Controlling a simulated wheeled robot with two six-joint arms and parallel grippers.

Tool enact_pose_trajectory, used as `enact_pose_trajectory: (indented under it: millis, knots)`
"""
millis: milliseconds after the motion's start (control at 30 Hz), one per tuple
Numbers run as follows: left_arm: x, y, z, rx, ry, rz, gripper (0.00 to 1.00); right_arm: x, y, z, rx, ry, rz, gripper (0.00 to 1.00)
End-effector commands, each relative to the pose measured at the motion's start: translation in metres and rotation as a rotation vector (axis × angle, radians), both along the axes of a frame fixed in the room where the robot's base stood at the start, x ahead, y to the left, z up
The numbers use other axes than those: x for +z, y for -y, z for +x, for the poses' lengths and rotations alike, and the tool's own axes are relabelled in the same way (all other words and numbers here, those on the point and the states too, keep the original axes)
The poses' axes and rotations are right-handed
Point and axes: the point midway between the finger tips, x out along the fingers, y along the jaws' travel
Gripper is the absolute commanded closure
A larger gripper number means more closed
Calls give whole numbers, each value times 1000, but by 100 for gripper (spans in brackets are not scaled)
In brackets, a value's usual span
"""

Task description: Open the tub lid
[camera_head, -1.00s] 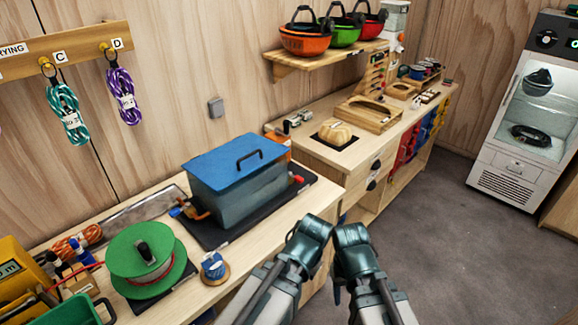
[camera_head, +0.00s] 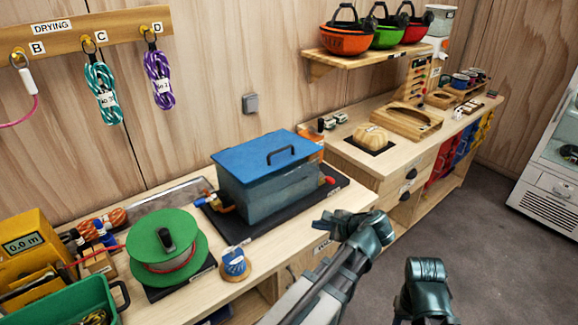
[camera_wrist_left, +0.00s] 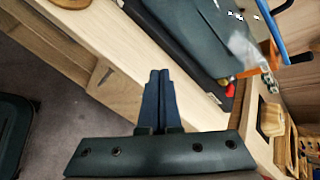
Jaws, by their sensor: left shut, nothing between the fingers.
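The tub (camera_head: 268,198) is a grey-blue box with a flat blue lid (camera_head: 262,157) and a dark handle (camera_head: 281,154) on top. The lid lies closed on it. The tub stands on a black mat (camera_head: 238,234) on the wooden bench. My left gripper (camera_head: 322,222) is shut and empty, in front of the tub's right side and apart from the lid. In the left wrist view its fingers (camera_wrist_left: 158,75) are together, and the tub's dark side (camera_wrist_left: 195,45) shows beyond them. My right gripper (camera_head: 425,272) is at the lower right; its fingers are not clear.
An orange tap and red fitting (camera_head: 328,180) stick out at the tub's ends. A shelf with helmets (camera_head: 372,55) hangs at the back. Open floor (camera_head: 470,220) lies to the right.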

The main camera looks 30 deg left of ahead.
Motion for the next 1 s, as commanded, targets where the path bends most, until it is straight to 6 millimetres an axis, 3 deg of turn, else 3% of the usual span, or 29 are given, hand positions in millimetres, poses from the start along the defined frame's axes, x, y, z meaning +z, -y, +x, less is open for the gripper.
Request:
enact_pose_trajectory:
  millis: [67,200,433,767,1000]
  knots:
    - [3,-20,17,-59,-46,135,100,-17,0,0,0,0,0,50]
    - [30,-58,46,-175,-193,449,100,-39,0,0,0,0,0,50]
    - [73,-88,75,-260,-451,843,100,-59,0,0,-1,0,0,50]
    - [88,-94,81,-272,-533,947,100,-60,0,0,-1,0,0,50]
    - [91,-125,94,-268,-533,944,100,-57,0,0,-1,0,0,50]
